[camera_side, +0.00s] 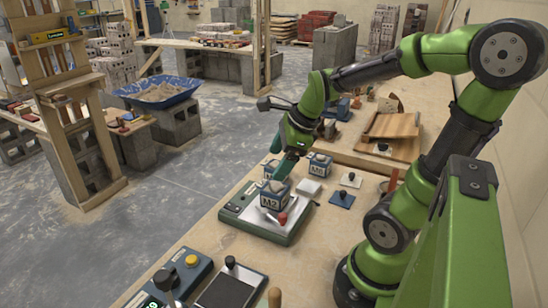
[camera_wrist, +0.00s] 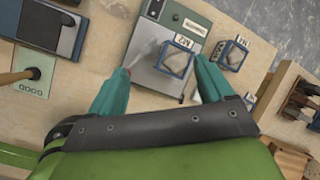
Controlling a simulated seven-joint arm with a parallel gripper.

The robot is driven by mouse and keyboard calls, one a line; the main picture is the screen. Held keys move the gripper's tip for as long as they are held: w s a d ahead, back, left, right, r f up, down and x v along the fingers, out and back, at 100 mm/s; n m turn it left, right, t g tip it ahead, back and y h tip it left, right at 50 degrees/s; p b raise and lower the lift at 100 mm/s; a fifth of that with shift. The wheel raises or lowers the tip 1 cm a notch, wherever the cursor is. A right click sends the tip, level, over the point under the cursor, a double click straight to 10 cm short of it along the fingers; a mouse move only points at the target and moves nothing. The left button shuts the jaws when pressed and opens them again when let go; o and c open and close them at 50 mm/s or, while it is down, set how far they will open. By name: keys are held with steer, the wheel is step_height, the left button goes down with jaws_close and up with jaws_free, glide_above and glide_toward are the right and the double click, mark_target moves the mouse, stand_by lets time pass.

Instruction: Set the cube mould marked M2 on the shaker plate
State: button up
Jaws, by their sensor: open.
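The blue cube mould marked M2 (camera_side: 273,199) sits on the pale plate of the green shaker (camera_side: 236,217) in the side view. In the wrist view the mould M2 (camera_wrist: 174,61) shows its label, and the shaker (camera_wrist: 200,20) lies under it. My gripper (camera_side: 279,171) is just above and behind the mould. In the wrist view my gripper (camera_wrist: 162,67) has its teal fingers spread wide, with nothing clamped between them. The mould is nearer the right finger. I cannot tell whether that finger touches it.
Another blue-framed mould (camera_side: 320,165) stands behind the shaker and also shows in the wrist view (camera_wrist: 235,53). A red-knobbed lever (camera_side: 282,218) is at the shaker's front. A control box with a yellow button (camera_side: 191,262) and a black-topped device (camera_side: 228,289) stand in front.

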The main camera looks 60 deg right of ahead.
steer(key=s+a+r+n+t+y, duration=0.1)
steer(key=a+n, duration=0.5)
steer(key=n, duration=0.6)
steer(key=s+a+r+n+t, duration=0.1)
steer(key=a+r+n, duration=0.3)
steer(key=n, duration=0.9)
steer(key=s+a, duration=0.1)
steer(key=a, duration=0.2)
steer(key=shift+s+r+y, duration=0.3)
steer(key=shift+y, duration=0.1)
steer(key=shift+c, duration=0.3)
